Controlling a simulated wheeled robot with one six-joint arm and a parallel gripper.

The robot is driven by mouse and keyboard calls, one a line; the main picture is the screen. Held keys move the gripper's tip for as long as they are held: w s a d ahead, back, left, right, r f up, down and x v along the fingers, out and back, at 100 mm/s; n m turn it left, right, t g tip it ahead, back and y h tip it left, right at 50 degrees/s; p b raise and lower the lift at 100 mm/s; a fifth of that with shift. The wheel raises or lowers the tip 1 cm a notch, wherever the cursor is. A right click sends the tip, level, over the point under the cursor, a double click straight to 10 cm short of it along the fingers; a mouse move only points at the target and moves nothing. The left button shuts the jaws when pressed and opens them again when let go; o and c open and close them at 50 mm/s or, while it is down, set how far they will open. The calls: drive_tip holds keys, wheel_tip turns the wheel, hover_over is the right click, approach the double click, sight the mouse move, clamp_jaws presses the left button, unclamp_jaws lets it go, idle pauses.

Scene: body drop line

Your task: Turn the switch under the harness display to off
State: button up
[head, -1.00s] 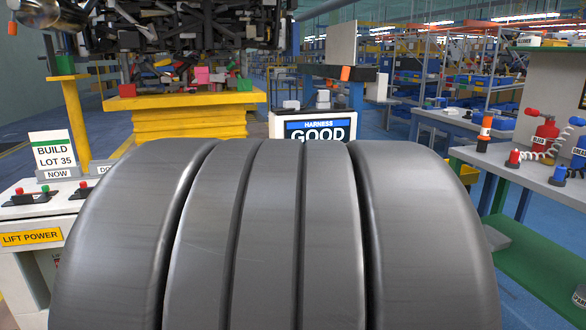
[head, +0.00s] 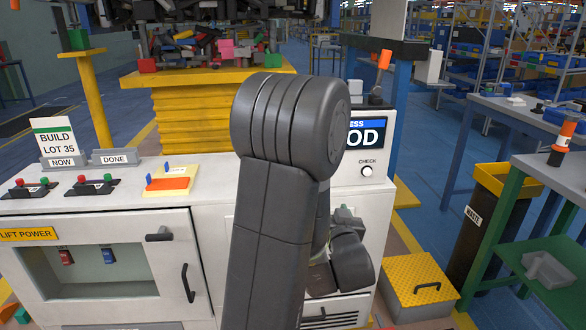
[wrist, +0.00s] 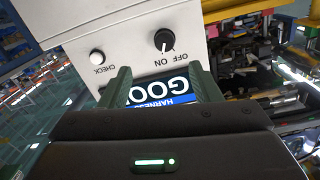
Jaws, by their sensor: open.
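The harness display (wrist: 160,95) shows upside down in the wrist view, with white letters on black and a blue band. In the head view the display (head: 367,133) is partly behind my arm, its right end reading "OD". The black switch knob (wrist: 165,41) is on the white panel by the display, with OFF and ON printed beside it. Its pale mark points toward the labels, seemingly nearer ON. My arm hides the knob in the head view. My gripper (wrist: 158,80) is open and empty, its fingers either side of the display in the picture, apart from the knob.
A white CHECK button (wrist: 97,56) sits beside the knob on the same panel. The white bench (head: 110,200) has red and green switch boxes and an orange switch plate (head: 168,184). A yellow lidded box (head: 420,280) and a waste bin (head: 485,225) stand right.

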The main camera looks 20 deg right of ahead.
drive_tip(key=r+x, duration=0.1)
drive_tip(key=x, duration=1.3)
drive_tip(key=shift+w+r+t, duration=0.25)
drive_tip(key=shift+w+t, duration=0.05)
drive_tip(key=shift+t, duration=0.1)
drive_tip(key=shift+a, duration=0.15)
drive_tip(key=c, duration=1)
